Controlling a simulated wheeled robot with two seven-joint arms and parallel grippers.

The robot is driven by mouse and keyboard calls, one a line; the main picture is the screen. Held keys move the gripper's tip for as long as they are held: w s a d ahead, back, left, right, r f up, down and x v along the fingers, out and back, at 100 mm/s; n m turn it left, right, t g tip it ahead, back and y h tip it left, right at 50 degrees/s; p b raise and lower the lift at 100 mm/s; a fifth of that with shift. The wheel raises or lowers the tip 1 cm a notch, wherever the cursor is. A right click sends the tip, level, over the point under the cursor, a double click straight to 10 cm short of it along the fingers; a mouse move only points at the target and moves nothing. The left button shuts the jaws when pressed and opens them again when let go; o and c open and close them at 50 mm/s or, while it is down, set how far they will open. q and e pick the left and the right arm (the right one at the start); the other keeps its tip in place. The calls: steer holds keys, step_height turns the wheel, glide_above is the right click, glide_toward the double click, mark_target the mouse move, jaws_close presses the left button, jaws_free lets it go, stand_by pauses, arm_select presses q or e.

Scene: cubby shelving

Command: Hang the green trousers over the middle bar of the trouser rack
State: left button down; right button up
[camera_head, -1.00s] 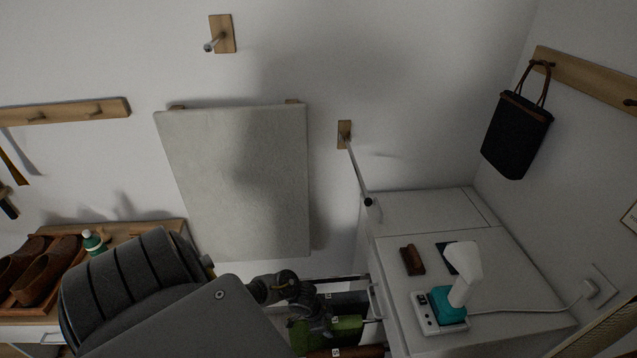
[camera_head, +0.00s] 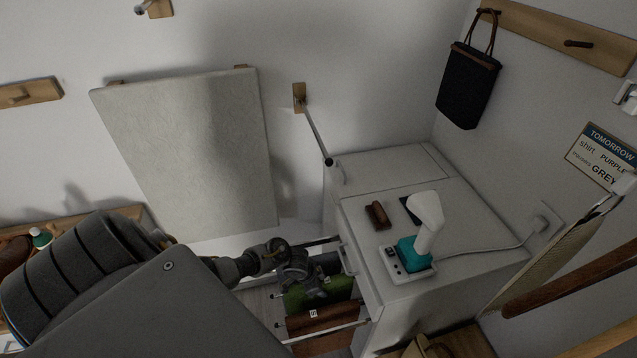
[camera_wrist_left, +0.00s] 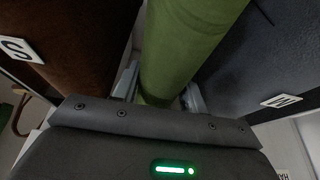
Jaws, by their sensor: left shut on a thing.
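The green trousers (camera_head: 341,288) are low beside the white cabinet, between brown trousers (camera_head: 325,319) with an S tag and dark grey trousers (camera_head: 328,263). My left gripper (camera_head: 312,290) is at them; its arm hides part of the cloth. In the left wrist view the fingers (camera_wrist_left: 160,92) are shut on the green trousers (camera_wrist_left: 195,40), with brown trousers (camera_wrist_left: 70,45) left and grey trousers (camera_wrist_left: 255,60) right. The trouser rack shows as pale metal bars (camera_head: 328,333). Whether the green cloth rests on the middle bar is hidden. My right gripper is not in view.
The white cabinet (camera_head: 420,300) stands close to the right of the rack, with a teal-based white device (camera_head: 415,250) and brown block (camera_head: 378,215) on top. A wall rod (camera_head: 317,135) juts out above. A pale board (camera_head: 190,150) hangs behind.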

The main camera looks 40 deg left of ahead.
arm_select(q)
steer(key=c, duration=0.7)
jaws_free()
steer(key=p+v, duration=0.1)
steer(key=v, duration=1)
steer(key=shift+f, duration=0.1)
